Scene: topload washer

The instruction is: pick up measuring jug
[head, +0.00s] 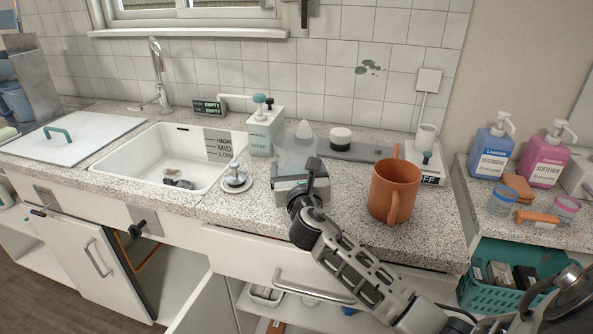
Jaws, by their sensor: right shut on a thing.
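A clear, translucent jug-like vessel (297,147) stands on the speckled counter to the right of the soap dispenser, with a pale cone-shaped form showing at its top. My right gripper (301,183) is at the near side of this vessel and appears shut on it. The gripper's body hides the vessel's lower front and the exact place of the grip. I cannot tell whether the vessel's base touches the counter. An orange mug-shaped jug (394,190) stands upright to the right, apart from the gripper, with its handle facing me. My left gripper is not in view.
A white sink (172,160) lies left, with a soap dispenser (266,131) and plug (235,179) beside it. A scale-like device (432,168) stands behind the orange jug. Detergent (493,150) and softener (551,158) bottles stand right. The counter's front edge is below my gripper.

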